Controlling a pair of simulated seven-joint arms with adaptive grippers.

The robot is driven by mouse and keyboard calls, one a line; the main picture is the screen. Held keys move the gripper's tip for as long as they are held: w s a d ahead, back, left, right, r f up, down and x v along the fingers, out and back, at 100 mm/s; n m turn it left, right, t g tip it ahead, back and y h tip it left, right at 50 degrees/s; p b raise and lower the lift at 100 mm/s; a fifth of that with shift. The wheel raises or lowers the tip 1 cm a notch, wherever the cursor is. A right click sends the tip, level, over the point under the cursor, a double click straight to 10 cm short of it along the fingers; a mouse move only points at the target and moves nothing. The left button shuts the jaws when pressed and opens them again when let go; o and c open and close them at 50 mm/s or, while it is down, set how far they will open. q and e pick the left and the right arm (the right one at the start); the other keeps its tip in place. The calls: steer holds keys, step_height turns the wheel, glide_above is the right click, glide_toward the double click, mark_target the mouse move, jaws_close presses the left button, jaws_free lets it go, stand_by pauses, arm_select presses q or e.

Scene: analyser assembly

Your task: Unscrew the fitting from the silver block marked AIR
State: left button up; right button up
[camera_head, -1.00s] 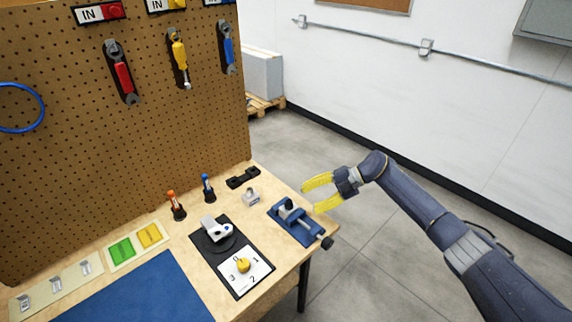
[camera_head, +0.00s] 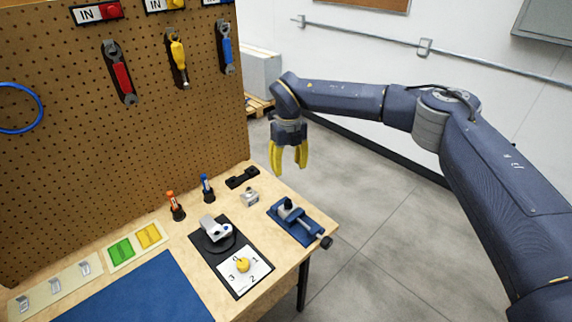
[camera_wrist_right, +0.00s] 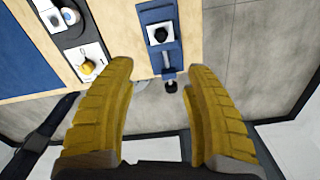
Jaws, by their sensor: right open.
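My right gripper (camera_head: 289,168) is open and empty, fingers pointing down, in the air above and behind the blue vise (camera_head: 303,229) at the bench's right end. A small silver block with a black fitting (camera_head: 288,203) on it sits in the vise; the black fitting also shows in the right wrist view (camera_wrist_right: 161,34), ahead of the open yellow fingers (camera_wrist_right: 160,70). Another small silver block (camera_head: 250,197) stands on the bench left of the vise. No AIR marking is legible on either block. My left gripper is not in view.
A black plate with a white and grey device (camera_head: 215,229) and a yellow knob (camera_head: 243,265) lies left of the vise. Orange (camera_head: 174,203) and blue (camera_head: 207,187) handled tools stand upright behind it. A black holder (camera_head: 242,177) lies near the pegboard (camera_head: 60,150).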

mark_target(289, 201)
step_height(289, 201, down, 17)
steer(key=shift+f, duration=0.1)
stand_by(0.7)
jaws_close()
steer(key=shift+n, duration=2)
steer(key=shift+d+n, duration=0.1)
steer(key=shift+n, duration=1.9)
